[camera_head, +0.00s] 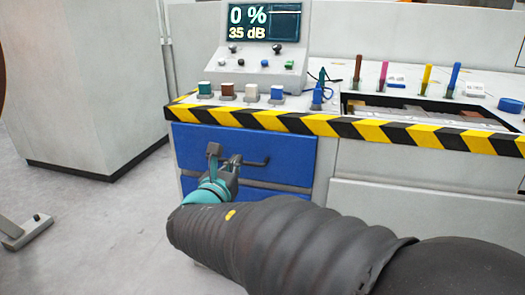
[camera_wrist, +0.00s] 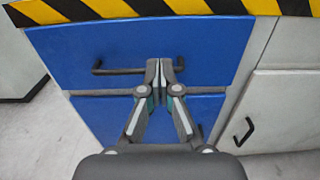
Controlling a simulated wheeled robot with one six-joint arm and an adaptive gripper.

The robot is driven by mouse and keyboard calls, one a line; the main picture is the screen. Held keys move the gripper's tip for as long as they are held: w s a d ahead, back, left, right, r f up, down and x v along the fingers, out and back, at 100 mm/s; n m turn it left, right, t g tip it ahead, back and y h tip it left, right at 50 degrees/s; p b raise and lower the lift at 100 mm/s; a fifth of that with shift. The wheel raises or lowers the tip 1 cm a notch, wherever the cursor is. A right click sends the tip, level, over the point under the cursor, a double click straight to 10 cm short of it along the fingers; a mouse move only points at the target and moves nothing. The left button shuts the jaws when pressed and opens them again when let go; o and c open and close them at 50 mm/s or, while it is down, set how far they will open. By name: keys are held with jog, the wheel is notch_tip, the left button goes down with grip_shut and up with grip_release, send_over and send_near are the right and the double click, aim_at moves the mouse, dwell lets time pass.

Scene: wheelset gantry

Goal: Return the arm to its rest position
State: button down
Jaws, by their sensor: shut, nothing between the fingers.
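My gripper (camera_head: 222,163) is in front of the blue drawers, at the end of my dark sleeved arm, which reaches in from the lower right in the head view. In the wrist view my gripper (camera_wrist: 165,68) has its fingertips together with nothing between them. The upper blue drawer (camera_wrist: 215,42) is shut and has a dark bar handle (camera_wrist: 118,72). The fingertips appear at the right end of this handle in the wrist view; I cannot tell whether they touch it. The lower blue drawer (camera_wrist: 88,110) is partly hidden by my gripper.
A workbench with a yellow-black striped edge (camera_head: 340,128) stands above the drawers. On it are a control panel (camera_head: 262,40), colored blocks and several upright colored sticks. A white cabinet (camera_head: 75,80) stands at the left. A grey floor (camera_head: 100,215) lies open at the lower left.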

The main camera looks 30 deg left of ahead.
jog(key=s+d+f+m+g+h, duration=0.1)
jog(key=d+f+m+g+h, duration=0.25)
jog(key=d+f+m, duration=0.45)
jog(key=d+f+m+g+h+p, duration=0.1)
jog(key=d+f+m+g+h, duration=0.1)
jog(key=d+m, duration=0.45)
jog(key=d+f+m+g+h, duration=0.2)
jog(key=d+m+g, duration=0.15)
jog(key=d, duration=0.55)
jog(key=s+d+r+m+p, duration=0.2)
jog(key=s+d+r+m, duration=0.1)
jog(key=d+m, duration=0.4)
jog(key=s+d+r+m+g+y+p, duration=0.1)
jog(key=d+m, duration=0.6)
jog(key=d, duration=0.7)
jog(key=s+d+r+m+g+p, duration=0.1)
jog(key=s+d+r+m+p, duration=0.2)
jog(key=s+d+r+m, duration=0.3)
jog(key=shift+s+d+m+y, duration=0.35)
jog(key=shift+s+d+m, duration=0.55)
jog(key=shift+d, duration=1.7)
